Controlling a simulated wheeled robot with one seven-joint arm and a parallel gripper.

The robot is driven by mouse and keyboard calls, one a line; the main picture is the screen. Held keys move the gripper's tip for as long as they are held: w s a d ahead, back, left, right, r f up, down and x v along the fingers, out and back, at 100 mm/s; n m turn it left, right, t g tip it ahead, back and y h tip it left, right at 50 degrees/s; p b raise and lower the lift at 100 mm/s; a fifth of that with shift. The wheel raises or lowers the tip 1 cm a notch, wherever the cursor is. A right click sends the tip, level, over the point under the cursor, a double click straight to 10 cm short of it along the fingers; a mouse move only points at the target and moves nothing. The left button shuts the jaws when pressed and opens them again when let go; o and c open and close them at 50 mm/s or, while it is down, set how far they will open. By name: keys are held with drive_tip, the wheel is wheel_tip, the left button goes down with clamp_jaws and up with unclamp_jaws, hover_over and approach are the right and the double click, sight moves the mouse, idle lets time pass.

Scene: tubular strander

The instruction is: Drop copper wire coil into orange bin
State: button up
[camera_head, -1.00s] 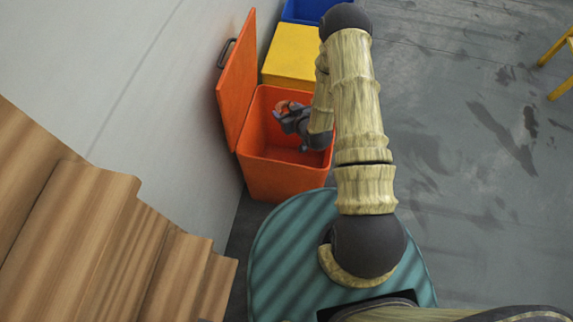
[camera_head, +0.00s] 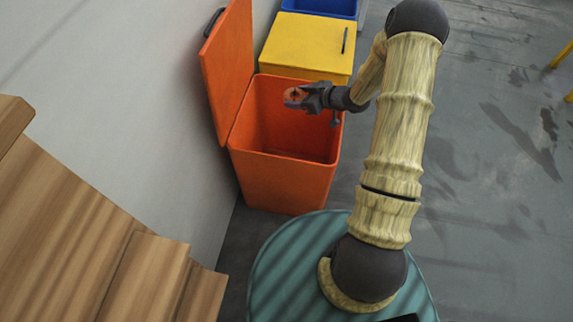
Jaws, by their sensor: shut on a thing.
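The orange bin (camera_head: 283,180) stands against the wall with its lid (camera_head: 229,70) swung open to the left. My gripper (camera_head: 299,97) is over the back part of the bin's opening, reaching in from the right. It is shut on the copper wire coil (camera_head: 291,94), a small copper-coloured ring at the fingertips, partly hidden by the fingers. The bin's inside looks empty where I can see it. How high the coil is above the rim is hard to tell from this view.
A yellow bin (camera_head: 305,45) with a closed lid stands right behind the orange one, and a blue bin (camera_head: 325,7) behind that. Brown wooden-looking panels (camera_head: 90,240) fill the lower left. Open grey floor (camera_head: 490,200) lies to the right.

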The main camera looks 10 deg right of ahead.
idle(0.3)
wheel_tip(320, 180, down, 6)
drive_tip(key=b, duration=0.5)
drive_tip(key=shift+r, duration=0.1)
drive_tip(key=o, duration=1.2)
drive_tip(key=shift+o, duration=0.2)
drive_tip(key=p+v, duration=0.4)
drive_tip(key=v, duration=1.3)
drive_tip(key=shift+s, duration=0.2)
drive_tip(key=shift+d, duration=0.15)
